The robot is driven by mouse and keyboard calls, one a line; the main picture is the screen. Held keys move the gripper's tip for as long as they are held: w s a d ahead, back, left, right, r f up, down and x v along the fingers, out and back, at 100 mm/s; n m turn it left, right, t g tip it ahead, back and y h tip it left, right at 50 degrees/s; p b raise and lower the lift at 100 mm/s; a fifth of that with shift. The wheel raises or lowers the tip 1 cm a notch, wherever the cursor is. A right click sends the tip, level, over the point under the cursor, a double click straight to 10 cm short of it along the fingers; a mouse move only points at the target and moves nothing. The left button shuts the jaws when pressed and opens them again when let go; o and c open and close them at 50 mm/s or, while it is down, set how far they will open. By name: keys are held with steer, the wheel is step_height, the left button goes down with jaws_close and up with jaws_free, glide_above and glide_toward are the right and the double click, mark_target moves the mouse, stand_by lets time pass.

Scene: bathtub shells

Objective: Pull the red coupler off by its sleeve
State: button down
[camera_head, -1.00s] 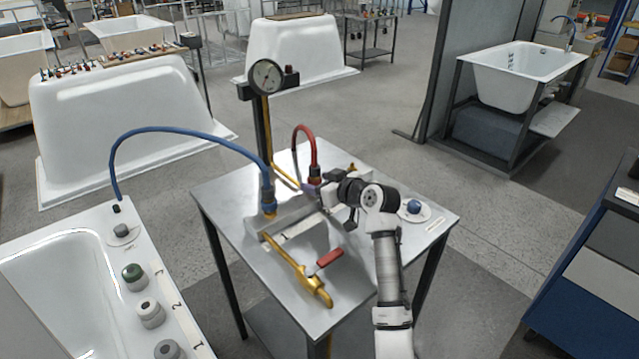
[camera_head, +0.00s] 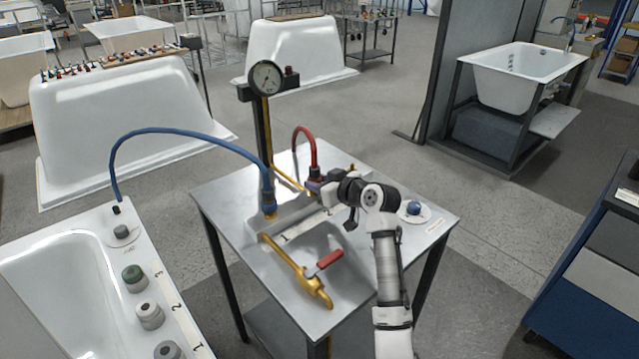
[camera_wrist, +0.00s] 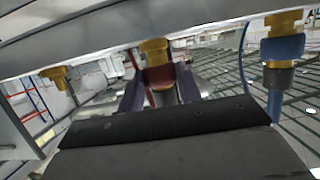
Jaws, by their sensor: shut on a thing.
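The red coupler (camera_head: 315,173) ends the red hose (camera_head: 304,133) at the back of the metal bench. In the wrist view the red coupler (camera_wrist: 160,76) meets a brass fitting (camera_wrist: 155,50), with no clear gap between them. My gripper (camera_head: 315,186) reaches in from the right, low on the coupler. In the wrist view my gripper (camera_wrist: 160,92) has one finger on each side of the red coupler and is shut on it. The fingers partly hide the coupler, and I cannot tell how far its sleeve is slid.
A blue coupler (camera_head: 267,190) with a blue hose (camera_head: 180,130) stands left of the red one. A pressure gauge (camera_head: 266,77) rises on a post behind. A brass valve with a red lever (camera_head: 328,260) lies in front. A blue knob (camera_head: 414,207) sits at right.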

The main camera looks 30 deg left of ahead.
mark_target(318, 170)
steer(key=shift+r+p, duration=0.6)
steer(key=shift+r, duration=0.95)
steer(key=shift+r+p, duration=0.35)
steer(key=shift+r, duration=0.2)
steer(key=shift+r+p, duration=1.45)
steer(key=shift+r, duration=1.05)
